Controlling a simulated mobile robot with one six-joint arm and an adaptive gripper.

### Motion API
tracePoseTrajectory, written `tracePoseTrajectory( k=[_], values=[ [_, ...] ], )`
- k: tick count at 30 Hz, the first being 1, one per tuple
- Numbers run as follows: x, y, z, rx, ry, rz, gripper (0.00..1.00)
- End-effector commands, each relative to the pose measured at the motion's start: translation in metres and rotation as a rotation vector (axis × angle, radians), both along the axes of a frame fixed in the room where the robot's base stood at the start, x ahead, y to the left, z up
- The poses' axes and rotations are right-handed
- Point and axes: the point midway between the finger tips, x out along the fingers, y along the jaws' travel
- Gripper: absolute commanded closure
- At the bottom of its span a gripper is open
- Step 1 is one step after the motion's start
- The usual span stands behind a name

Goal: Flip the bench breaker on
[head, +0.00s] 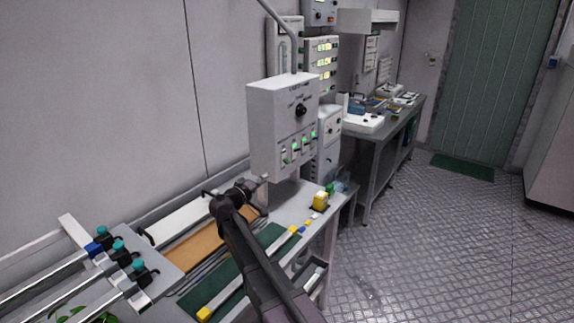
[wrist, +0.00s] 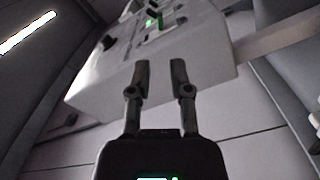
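A pale grey control box (head: 262,125) hangs over the bench. Its front carries a black rotary knob (head: 301,110) and a row of small levers with green lights (head: 296,150). The labels are too small to read, so I cannot tell which one is the bench breaker. My gripper (head: 262,181) is below the box's lower left edge, apart from the levers. In the wrist view, my gripper (wrist: 160,72) has its two fingers apart with nothing between them. The box (wrist: 100,88) fills the view ahead, with a green-lit lever (wrist: 155,20) near the top.
The bench (head: 290,200) holds a yellow block (head: 320,200), a green mat (head: 222,283) and a brown board (head: 205,243). Rails with teal-capped fittings (head: 120,252) lie at left. More panels (head: 321,65) stand behind the box. The floor at right is clear.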

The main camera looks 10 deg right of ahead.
Motion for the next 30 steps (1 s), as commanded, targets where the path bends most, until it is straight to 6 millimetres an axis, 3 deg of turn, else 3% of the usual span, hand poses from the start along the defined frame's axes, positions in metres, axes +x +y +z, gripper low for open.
tracePoseTrajectory(
  k=[11, 30],
  values=[
    [0.015, -0.014, 0.0, 0.001, 0.001, -0.003, 0.74],
    [0.081, -0.08, 0.0, 0.001, 0.001, -0.003, 0.74]
  ],
)
